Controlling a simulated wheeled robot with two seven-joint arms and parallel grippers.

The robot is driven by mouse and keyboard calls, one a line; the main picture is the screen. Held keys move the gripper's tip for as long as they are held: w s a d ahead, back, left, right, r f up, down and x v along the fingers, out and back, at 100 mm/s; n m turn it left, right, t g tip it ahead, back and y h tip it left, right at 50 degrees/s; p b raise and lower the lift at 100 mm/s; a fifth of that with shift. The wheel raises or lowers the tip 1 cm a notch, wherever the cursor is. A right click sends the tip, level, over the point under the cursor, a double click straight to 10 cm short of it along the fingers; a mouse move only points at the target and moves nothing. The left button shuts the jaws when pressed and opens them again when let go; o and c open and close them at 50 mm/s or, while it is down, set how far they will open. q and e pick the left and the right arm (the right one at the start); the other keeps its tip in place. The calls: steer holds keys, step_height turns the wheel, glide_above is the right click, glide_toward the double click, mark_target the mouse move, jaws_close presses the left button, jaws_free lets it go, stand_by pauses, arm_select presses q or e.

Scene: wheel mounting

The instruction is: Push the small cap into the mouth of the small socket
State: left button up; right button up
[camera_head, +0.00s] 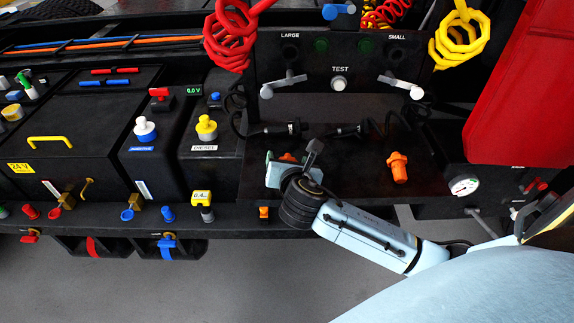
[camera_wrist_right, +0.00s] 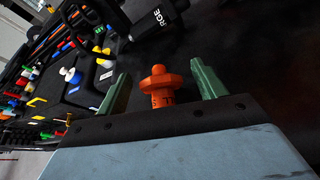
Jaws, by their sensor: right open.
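An orange cap (camera_wrist_right: 160,86) stands between the two green fingers of my right gripper (camera_wrist_right: 160,78), with a gap on each side. In the head view this cap (camera_head: 288,157) is partly hidden behind my right gripper (camera_head: 291,163), which is open. A second orange cap (camera_head: 398,167) stands to the right on the black shelf. Two black sockets on cables lie at the back, a left one (camera_head: 282,130) and a right one (camera_head: 349,130). The wrist view shows a black socket (camera_wrist_right: 155,20) lettered "RGE". I cannot tell which cap is the small one. My left gripper is not in view.
A panel (camera_head: 340,60) marked LARGE, TEST and SMALL, with levers, rises behind the shelf. Red (camera_head: 229,38) and yellow (camera_head: 459,42) coiled hoses hang above it. Black boxes with coloured caps fill the left. The shelf between the two orange caps is clear.

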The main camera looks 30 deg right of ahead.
mark_target(289, 157)
steer(key=c, duration=1)
step_height(289, 157, up, 10)
steer(key=shift+r+p, duration=0.1)
steer(key=shift+p, duration=0.35)
steer(key=shift+c, duration=0.2)
